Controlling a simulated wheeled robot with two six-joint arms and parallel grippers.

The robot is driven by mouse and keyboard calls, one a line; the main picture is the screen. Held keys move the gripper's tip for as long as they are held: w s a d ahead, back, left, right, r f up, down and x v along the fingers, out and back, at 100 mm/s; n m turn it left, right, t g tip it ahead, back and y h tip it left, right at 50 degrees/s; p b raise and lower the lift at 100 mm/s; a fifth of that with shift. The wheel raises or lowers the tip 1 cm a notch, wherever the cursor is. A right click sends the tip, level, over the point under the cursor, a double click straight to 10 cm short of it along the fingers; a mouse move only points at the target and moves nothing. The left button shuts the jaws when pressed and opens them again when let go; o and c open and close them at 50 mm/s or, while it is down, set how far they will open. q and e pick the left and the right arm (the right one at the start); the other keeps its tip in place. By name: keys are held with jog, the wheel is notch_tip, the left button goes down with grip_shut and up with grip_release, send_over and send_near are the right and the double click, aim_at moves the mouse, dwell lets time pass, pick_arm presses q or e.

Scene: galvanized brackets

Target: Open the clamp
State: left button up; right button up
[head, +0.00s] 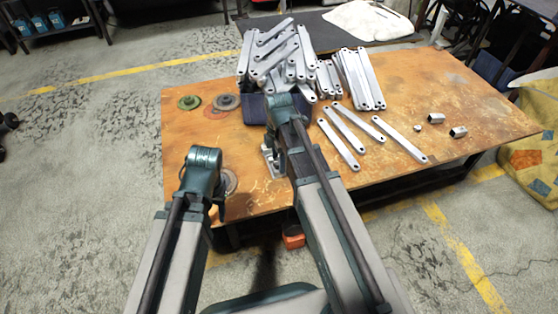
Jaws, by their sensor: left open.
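A small light-grey metal fixture, which looks like the clamp (267,161), sits on the orange-brown table near its front edge. My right arm covers part of it. My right gripper (271,143) is at the end of the arm beside the clamp. Its fingers are mostly hidden behind my arm, so I cannot tell whether it touches the clamp. My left gripper (220,207) hangs low at the table's front left, left of the clamp and apart from it. It is open, and its fingers are largely hidden by my wrist.
More brackets (345,128) lie to the right, with small metal blocks (458,132). Round discs (226,101) lie at the left.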

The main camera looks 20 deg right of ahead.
jog(key=shift+r, duration=0.1)
dwell(0.3)
notch_tip(320, 180, up, 6)
jog(key=p, duration=0.6)
jog(key=shift+a, duration=0.1)
jog(key=s+a+m+h, duration=0.1)
jog(key=s+a+m, duration=0.9)
jog(key=s+m, duration=0.45)
notch_tip(320, 180, up, 30)
jog(key=p, duration=2.9)
jog(key=shift+a+m+p, duration=0.15)
jog(key=shift+m+p, duration=0.2)
jog(key=shift+m, duration=0.1)
